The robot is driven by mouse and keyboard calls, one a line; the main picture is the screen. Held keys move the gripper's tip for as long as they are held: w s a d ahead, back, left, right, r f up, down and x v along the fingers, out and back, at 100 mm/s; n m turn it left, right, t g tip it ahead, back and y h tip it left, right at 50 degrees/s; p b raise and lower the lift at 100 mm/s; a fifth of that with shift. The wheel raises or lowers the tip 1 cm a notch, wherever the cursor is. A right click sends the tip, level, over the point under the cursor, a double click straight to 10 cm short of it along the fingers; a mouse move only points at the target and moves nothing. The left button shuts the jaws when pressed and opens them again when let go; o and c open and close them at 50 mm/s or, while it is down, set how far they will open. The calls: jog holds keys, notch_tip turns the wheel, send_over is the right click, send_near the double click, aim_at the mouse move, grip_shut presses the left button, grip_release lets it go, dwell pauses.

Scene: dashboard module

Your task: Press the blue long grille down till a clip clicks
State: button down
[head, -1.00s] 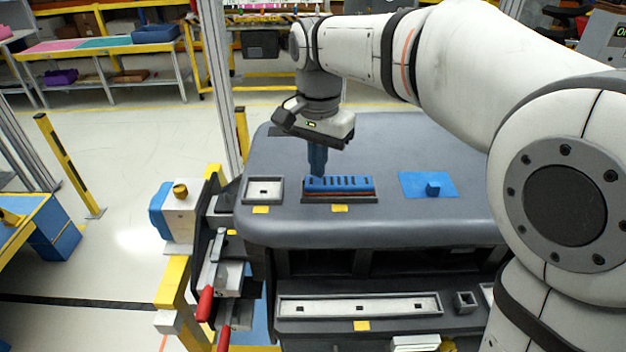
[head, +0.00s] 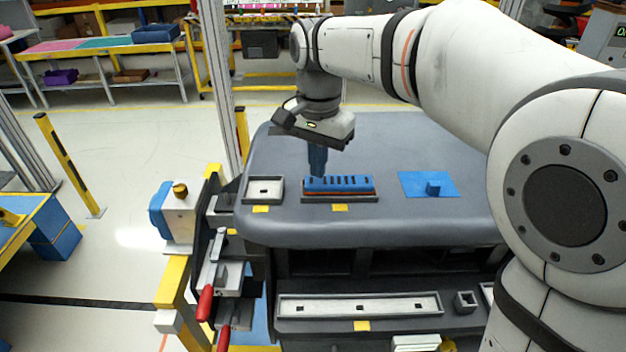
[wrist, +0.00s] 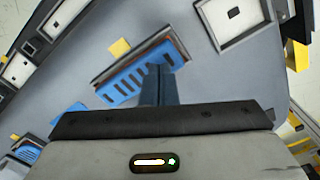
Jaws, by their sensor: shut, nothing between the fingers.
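The blue long grille (head: 340,184), with a row of dark slots, lies in a dark tray-like seat (head: 350,199) on top of the grey dashboard. A thin reddish strip shows along its near lower edge, clearest toward the left. My gripper (head: 317,174) points down at the grille's left end, its blue fingers together with nothing between them. In the wrist view the fingertips (wrist: 159,70) overlap one end of the grille (wrist: 130,82); I cannot tell whether they touch it. The grille's clips are hidden.
An empty framed seat (head: 264,189) lies left of the grille. A blue mat with a small block (head: 432,188) lies to the right. A long pale seat (head: 360,305) and a small square one (head: 465,301) sit on the lower front panel. Red-handled clamps (head: 205,303) stand at front left.

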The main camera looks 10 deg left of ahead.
jog(key=shift+f+b, duration=0.65)
jog(key=shift+f, duration=0.4)
dwell(0.7)
notch_tip(320, 180, up, 8)
jog(key=p, duration=0.6)
jog(key=shift+p, duration=0.4)
